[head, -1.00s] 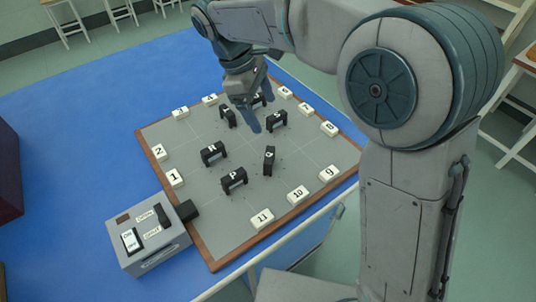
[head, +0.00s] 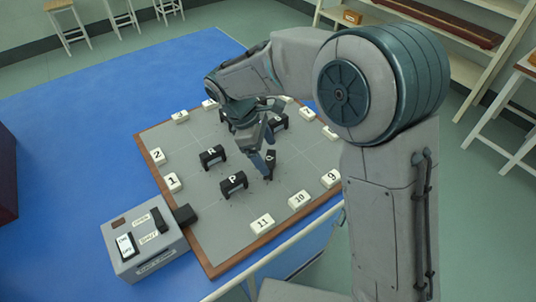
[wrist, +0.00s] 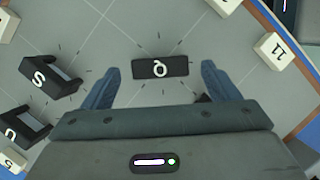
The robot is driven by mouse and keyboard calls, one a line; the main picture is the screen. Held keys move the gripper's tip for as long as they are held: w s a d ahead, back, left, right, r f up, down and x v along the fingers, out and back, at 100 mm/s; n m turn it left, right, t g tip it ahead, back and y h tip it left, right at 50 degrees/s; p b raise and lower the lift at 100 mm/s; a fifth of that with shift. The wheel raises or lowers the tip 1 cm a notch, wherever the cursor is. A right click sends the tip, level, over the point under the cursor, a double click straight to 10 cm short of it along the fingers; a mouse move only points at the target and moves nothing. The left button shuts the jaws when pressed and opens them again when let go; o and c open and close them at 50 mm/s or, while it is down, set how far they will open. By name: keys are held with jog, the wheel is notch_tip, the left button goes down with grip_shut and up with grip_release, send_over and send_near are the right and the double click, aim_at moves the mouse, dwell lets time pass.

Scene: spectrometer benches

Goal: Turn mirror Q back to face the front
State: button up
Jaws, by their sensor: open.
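Mirror Q is a small black block with a white letter Q. In the wrist view mirror Q (wrist: 150,68) lies crosswise between my two blue fingers, with a gap at each end. My gripper (head: 264,163) is open above it in the head view, one fingertip on each side. In the head view mirror Q (head: 271,156) is partly hidden behind the fingers. I cannot tell how far the fingertips are above the board.
Mirror P (head: 233,184) and mirror R (head: 212,157) stand to the left. Mirror S (wrist: 45,78) is left in the wrist view. White number blocks, such as 11 (head: 262,223), line the grey board (head: 225,235). A switch box (head: 146,245) stands front left.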

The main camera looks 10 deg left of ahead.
jog(key=shift+x, duration=0.8)
jog(key=c, duration=1)
jog(key=shift+m, duration=0.3)
jog(key=m+g+p, duration=0.1)
jog(key=m+p, duration=0.1)
jog(key=m, duration=0.1)
jog(key=shift+r+g, duration=0.15)
jog(key=shift+g, duration=0.15)
jog(key=shift+w+m+g+y+p, duration=0.1)
jog(key=shift+m+g+y+p, duration=0.3)
jog(key=shift+m, duration=0.95)
jog(key=shift+w+m+g+y+p, duration=0.15)
jog(key=shift+m+g+p, duration=0.3)
jog(key=shift+m, duration=0.9)
jog(key=shift+s, duration=0.1)
